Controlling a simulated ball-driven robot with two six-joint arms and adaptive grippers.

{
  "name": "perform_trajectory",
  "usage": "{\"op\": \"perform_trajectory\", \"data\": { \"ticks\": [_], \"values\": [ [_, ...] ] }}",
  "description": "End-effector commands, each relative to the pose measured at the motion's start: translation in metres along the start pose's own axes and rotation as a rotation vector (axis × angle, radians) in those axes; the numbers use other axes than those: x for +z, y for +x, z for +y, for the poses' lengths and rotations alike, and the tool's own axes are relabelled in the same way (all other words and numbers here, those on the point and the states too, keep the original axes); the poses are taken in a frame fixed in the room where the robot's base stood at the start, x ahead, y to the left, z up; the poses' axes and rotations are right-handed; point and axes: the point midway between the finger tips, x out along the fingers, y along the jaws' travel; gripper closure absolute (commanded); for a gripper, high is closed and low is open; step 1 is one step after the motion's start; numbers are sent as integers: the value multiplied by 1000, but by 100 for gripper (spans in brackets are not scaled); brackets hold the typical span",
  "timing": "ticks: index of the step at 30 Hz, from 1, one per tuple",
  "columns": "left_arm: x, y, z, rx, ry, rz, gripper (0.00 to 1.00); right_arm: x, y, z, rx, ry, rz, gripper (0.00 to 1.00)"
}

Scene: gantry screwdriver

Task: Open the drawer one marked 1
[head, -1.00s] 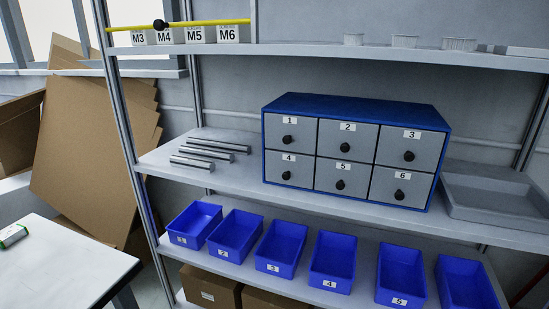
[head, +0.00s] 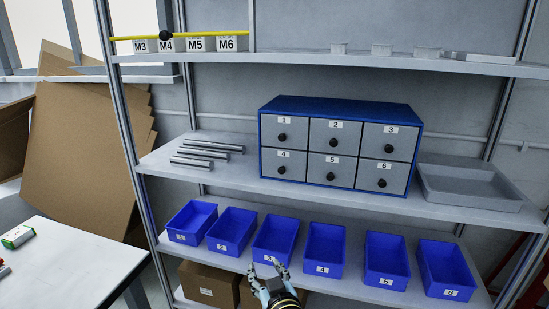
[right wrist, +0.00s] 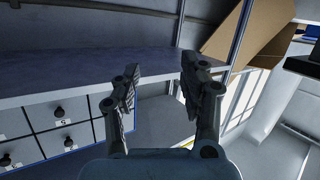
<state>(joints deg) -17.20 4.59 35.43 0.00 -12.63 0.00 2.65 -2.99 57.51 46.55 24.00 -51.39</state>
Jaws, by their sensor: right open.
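Drawer one (head: 271,130) is the top left drawer of the blue cabinet (head: 340,107) on the middle shelf. It is grey, with a "1" label and a black round knob (head: 282,138). It looks shut, like the other drawers. My right gripper (head: 267,267) is at the bottom of the head view, in front of the lower bins and well below the cabinet. In the right wrist view its fingers (right wrist: 158,75) are apart with nothing between them. Some cabinet drawers (right wrist: 41,114) show at lower left there, labels below knobs. My left gripper is not in view.
Metal rods (head: 207,152) lie left of the cabinet and a grey tray (head: 470,204) stands right of it. Blue bins (head: 325,246) line the shelf below. The upper shelf (head: 300,61) overhangs with free space above the cabinet. A white table (head: 75,265) is at lower left.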

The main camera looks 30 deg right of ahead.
Motion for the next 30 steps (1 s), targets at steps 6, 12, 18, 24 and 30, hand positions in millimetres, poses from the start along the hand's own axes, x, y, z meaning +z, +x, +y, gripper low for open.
{"op": "perform_trajectory", "data": {
  "ticks": [6,12,18,24,30],
  "values": [
    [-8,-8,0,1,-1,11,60,-205,40,49,415,143,237,57],
    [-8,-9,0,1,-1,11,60,-257,38,72,577,215,203,57],
    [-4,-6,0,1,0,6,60,-262,60,89,588,215,198,57],
    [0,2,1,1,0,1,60,-266,94,111,586,215,197,57],
    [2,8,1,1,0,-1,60,-269,118,128,585,216,197,57]
  ]
}}
